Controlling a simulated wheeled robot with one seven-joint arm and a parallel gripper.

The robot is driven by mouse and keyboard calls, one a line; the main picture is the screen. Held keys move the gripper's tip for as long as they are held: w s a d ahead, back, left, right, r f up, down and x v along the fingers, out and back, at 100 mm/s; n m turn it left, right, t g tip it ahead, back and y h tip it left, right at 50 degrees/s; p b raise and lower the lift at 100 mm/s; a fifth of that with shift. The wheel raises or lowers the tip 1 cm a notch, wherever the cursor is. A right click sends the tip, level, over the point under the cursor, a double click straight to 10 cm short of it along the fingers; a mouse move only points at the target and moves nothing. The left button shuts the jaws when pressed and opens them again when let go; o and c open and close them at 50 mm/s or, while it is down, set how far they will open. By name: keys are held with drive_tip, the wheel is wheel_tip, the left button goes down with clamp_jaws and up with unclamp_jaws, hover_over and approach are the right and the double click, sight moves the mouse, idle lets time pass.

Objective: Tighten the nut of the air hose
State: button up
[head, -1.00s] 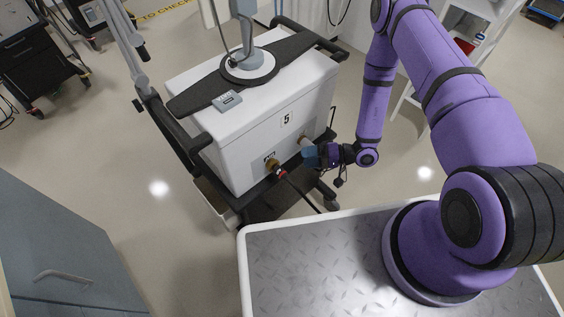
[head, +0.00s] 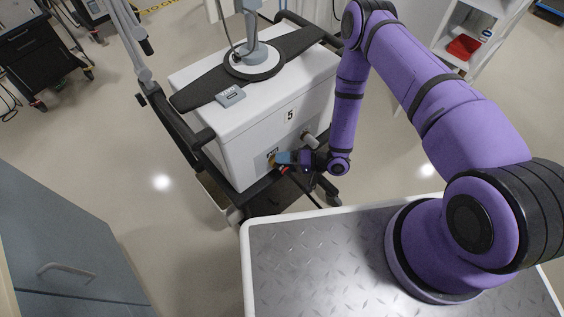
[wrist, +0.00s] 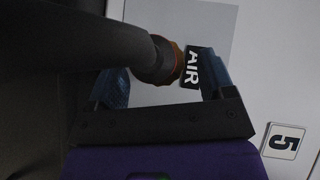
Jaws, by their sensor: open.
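The air hose nut, orange-brown and brass (wrist: 172,62), shows in the wrist view on the white panel beside the black "AIR" label (wrist: 192,68). The dark air hose (wrist: 85,45) runs from it to the left, close to the camera, and covers part of the nut. My gripper (wrist: 165,72) is open, with one blue finger on each side of the nut. I cannot tell whether either finger touches it. In the head view my gripper (head: 280,157) is at the front of the white ventilator cabinet (head: 250,125) and hides most of the nut. A little red shows just below the fingers.
A pale round fitting (head: 309,139) sticks out of the cabinet right of my gripper, below the number 5 plate (head: 290,115). The black cart base (head: 268,198) lies underneath. A grey cabinet (head: 60,240) stands at the left, with open floor between.

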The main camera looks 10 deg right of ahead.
drive_tip(key=shift+w+a+f, duration=0.1)
drive_tip(key=shift+a, duration=0.3)
drive_tip(key=c, duration=0.9)
drive_tip(key=shift+c, duration=0.2)
